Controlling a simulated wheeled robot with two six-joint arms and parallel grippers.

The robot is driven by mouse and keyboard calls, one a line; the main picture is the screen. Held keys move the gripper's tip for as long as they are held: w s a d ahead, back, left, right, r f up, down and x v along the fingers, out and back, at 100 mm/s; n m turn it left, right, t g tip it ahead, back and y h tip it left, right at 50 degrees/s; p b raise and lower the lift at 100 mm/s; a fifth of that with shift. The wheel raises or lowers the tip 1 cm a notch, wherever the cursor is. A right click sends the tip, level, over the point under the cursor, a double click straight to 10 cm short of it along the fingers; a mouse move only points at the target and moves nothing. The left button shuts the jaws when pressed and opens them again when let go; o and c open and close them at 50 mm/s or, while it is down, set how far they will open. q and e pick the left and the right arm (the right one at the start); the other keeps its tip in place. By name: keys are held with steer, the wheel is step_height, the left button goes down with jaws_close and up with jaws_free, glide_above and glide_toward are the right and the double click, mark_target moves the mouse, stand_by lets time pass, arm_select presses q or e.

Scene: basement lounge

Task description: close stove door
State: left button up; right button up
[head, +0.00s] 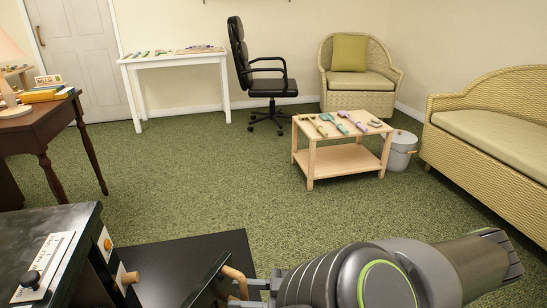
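The stove (75,222) stands at the lower left, with a dark top, a white control panel and knobs on its front. A dark panel that looks like the stove door (208,284) stands out from the stove at the bottom edge, partly open. It has a curved wooden handle (234,276). My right gripper (243,292) reaches in from the right, with its grey fingers at the handle. Whether they are closed on it is not clear. The lower part of the door is cut off by the frame. My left gripper is out of view.
A dark flat mat (185,254) lies on the green carpet beside the stove. A brown desk (45,122) stands behind it at left. A low wooden table (344,161) with utensils, a wicker sofa (500,165) and an office chair (270,86) stand farther off. The mid-floor is clear.

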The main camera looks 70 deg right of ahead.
steer(key=s, duration=0.6)
steer(key=shift+p, duration=0.3)
steer(key=shift+s, duration=0.1)
steer(key=shift+d, duration=0.1)
stand_by(0.4)
